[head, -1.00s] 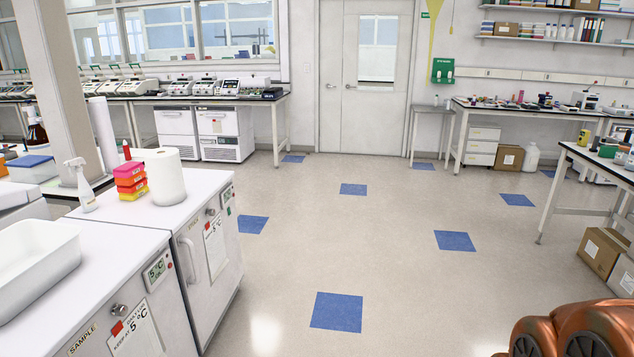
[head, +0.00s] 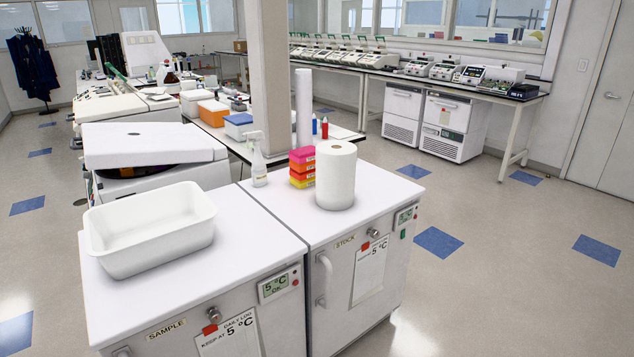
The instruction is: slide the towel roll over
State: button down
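The towel roll (head: 336,176) is a white cylinder standing upright on the white top of the STOCK fridge (head: 392,190). It stands right beside a stack of pink, orange and yellow boxes (head: 302,167), on their right; whether they touch is hard to tell. There is clear top surface to the right of the roll and in front of it. My gripper is not in view.
A white spray bottle (head: 257,160) stands left of the boxes. A white tub (head: 150,228) sits on the SAMPLE fridge (head: 262,238), which adjoins the STOCK fridge. A grey pillar (head: 268,80) rises behind. Open floor lies to the right.

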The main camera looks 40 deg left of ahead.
aim_at(335, 160)
jog(key=u, duration=0.65)
jog(key=i, duration=0.95)
jog(key=u, duration=2.1)
jog(key=i, duration=1.4)
jog(key=u, duration=0.45)
